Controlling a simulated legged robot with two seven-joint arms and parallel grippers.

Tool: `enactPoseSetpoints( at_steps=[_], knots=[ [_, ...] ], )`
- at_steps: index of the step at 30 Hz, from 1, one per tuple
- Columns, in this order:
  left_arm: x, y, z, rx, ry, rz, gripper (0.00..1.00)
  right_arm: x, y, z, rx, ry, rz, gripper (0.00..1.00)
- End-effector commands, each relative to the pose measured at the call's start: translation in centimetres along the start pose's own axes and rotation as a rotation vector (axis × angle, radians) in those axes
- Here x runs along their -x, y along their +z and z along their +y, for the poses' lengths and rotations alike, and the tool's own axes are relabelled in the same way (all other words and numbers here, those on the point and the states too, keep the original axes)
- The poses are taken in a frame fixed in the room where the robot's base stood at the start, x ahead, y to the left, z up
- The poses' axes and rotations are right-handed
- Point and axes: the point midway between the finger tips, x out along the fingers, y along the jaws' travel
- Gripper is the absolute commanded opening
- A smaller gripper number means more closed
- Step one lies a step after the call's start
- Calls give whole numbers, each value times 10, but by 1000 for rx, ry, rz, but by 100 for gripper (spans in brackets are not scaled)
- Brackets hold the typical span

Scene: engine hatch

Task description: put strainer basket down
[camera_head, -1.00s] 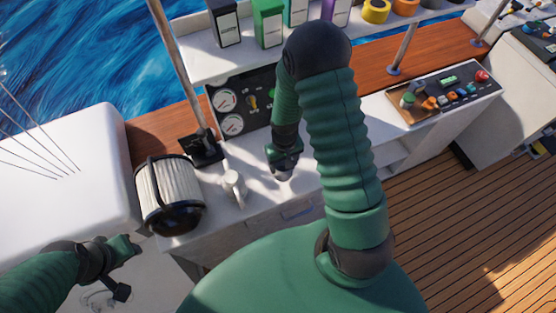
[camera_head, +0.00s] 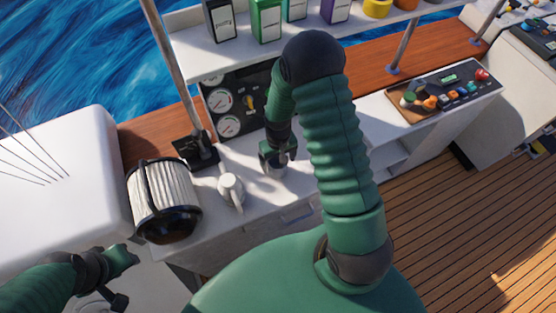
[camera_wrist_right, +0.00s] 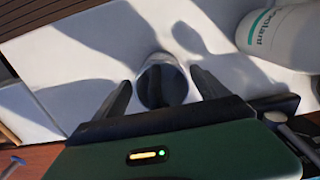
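The strainer basket (camera_head: 276,170) is a small grey metal cup on the white counter (camera_head: 258,200). It also shows in the right wrist view (camera_wrist_right: 162,82), with its round opening facing the camera and a dark inside. My right gripper (camera_head: 279,154) is above it with the fingers spread. In the right wrist view the fingers (camera_wrist_right: 160,88) stand on either side of the cup, with visible gaps between them and its wall. The cup's base is partly hidden. My left gripper (camera_head: 122,275) is at the lower left, away from the basket; its finger opening is unclear.
A pleated white filter with black ends (camera_head: 163,200) and a white handled fitting (camera_head: 231,188) stand left of the basket. A gauge panel (camera_head: 238,103) is behind. A white labelled bottle (camera_wrist_right: 285,38) is close by in the right wrist view. Bare counter lies in front.

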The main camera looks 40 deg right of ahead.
Motion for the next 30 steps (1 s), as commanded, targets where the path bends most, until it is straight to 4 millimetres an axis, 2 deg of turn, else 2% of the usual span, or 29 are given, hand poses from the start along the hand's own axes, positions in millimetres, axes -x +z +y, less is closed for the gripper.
enactPoseSetpoints(
  at_steps=[8,11,18,24,26,27,30],
  knots=[
    [0,0,0,0,0,0,36,8,-1,0,0,0,3,84],
    [-2,1,0,0,0,0,36,26,-2,0,0,0,6,84],
    [-7,2,0,0,0,0,36,89,-2,0,-1,0,7,84],
    [-9,2,0,0,0,0,36,119,0,-1,2,0,3,84],
    [-9,2,0,0,0,0,36,126,4,-9,20,1,16,84],
    [-8,2,0,0,0,0,36,134,12,-20,45,1,38,84],
    [-8,2,0,0,0,0,36,152,45,-56,133,-4,120,84]
  ],
)
